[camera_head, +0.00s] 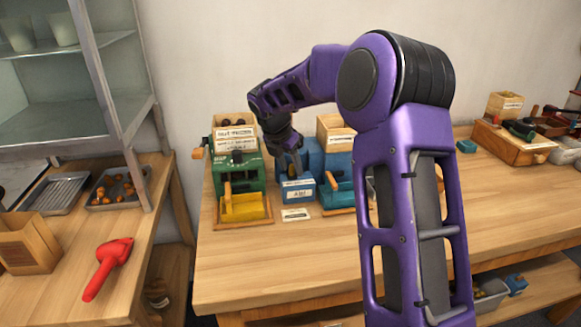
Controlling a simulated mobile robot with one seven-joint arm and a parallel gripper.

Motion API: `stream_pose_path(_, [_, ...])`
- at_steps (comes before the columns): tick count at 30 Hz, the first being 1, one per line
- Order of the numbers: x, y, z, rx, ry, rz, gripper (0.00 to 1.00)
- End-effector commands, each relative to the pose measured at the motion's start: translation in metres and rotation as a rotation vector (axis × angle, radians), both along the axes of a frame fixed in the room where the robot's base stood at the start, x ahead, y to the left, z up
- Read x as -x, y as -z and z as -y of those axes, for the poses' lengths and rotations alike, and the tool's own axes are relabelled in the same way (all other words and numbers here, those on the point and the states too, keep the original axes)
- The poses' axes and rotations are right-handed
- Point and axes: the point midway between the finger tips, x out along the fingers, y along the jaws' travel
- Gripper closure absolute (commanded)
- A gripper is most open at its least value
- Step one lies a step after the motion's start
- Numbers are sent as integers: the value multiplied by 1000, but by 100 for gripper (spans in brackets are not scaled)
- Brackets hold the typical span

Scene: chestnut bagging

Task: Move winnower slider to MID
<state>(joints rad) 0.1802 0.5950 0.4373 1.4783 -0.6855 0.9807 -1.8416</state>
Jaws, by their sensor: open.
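Two small machines stand side by side on the right-hand table. The green one (229,177) has a wooden hopper on top and a yellow tray (244,207) in front. The blue one (334,161) has a wooden hopper, a blue bin (299,190) and a teal tray (338,196). I cannot tell from the small labels which is the winnower, and no slider or its setting is readable. My gripper (290,163) is open and points down at the blue machine's left part, just above the blue bin. Its fingertips are small and dark; contact cannot be told.
A white card (296,214) lies in front of the machines. My arm hides much of the table's middle. The table front is clear at left. A red scoop-like tool (108,266), a tray of chestnuts (119,188) and a wooden box (28,243) are on the left table.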

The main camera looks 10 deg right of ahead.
Motion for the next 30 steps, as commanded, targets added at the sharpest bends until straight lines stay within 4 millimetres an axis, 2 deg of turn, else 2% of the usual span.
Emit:
stream_pose_path(6, [0, 0, 0, 0, 1, 0, 50])
stream_pose_path(8, [0, 0, 0, 0, 1, 0, 59])
stream_pose_path(12, [0, 0, 0, 0, 1, 0, 85])
stream_pose_path(15, [0, 0, 0, 0, 1, 0, 100])
stream_pose_path(30, [0, 0, 0, 0, 1, 0, 100])
